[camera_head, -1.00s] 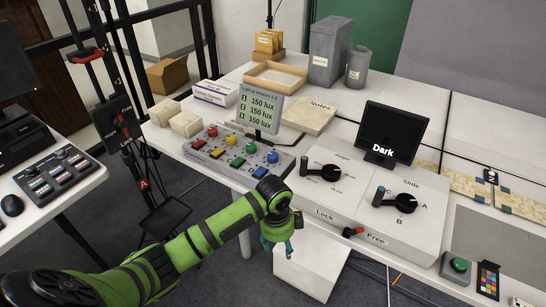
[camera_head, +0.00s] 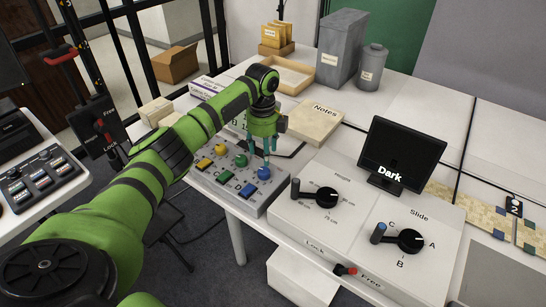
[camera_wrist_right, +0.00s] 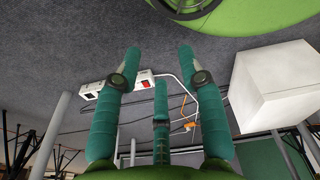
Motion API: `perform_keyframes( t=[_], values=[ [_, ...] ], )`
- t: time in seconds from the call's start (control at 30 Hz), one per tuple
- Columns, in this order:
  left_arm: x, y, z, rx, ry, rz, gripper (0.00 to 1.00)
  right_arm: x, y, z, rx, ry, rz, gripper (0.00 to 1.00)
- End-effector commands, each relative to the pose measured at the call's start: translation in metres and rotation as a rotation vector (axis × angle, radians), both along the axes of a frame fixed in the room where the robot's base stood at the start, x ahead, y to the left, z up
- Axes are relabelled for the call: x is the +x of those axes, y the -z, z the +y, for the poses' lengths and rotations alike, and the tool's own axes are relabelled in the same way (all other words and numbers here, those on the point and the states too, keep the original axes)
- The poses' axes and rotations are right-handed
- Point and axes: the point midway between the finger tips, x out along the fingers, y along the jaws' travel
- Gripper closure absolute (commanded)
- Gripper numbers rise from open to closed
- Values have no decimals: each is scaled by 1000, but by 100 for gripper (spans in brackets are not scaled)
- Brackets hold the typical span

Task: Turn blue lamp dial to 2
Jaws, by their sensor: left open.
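The blue lamp dial (camera_head: 264,173) is the round blue knob at the right end of the grey lamp panel (camera_head: 222,188) in the head view. A blue square button (camera_head: 248,190) lies in front of it. My left gripper (camera_head: 264,153) is open, fingers pointing down, just above and slightly behind the dial; I cannot tell whether they touch it. A green dial (camera_head: 241,160) and a yellow dial (camera_head: 221,151) are to its left. My left arm hides the panel's far left and most of the lux display. My right gripper (camera_wrist_right: 160,65) is open and empty, its fingers spread, in the right wrist view.
A white control box (camera_head: 340,250) with Height and Slide dials stands to the right of the panel. A dark screen reading "Dark" (camera_head: 400,150) is behind it. A Notes box (camera_head: 314,122) lies behind the gripper. A white block (camera_wrist_right: 280,85) shows in the right wrist view.

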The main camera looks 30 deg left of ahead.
Motion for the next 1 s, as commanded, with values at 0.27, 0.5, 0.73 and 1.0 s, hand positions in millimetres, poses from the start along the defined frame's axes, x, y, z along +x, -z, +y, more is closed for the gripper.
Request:
perform_keyframes(
  t=[0.27,0.5,0.73,1.0],
  values=[
    [-1,37,0,1,0,5,42,-31,-5,-2,-3,1,48,60],
    [-1,65,0,1,1,2,42,-41,-6,-2,-5,1,63,60],
    [-1,69,0,1,1,0,42,-22,-7,-1,-2,1,31,60],
    [-1,69,0,1,1,1,98,-19,-7,0,-1,1,26,60]
  ],
)
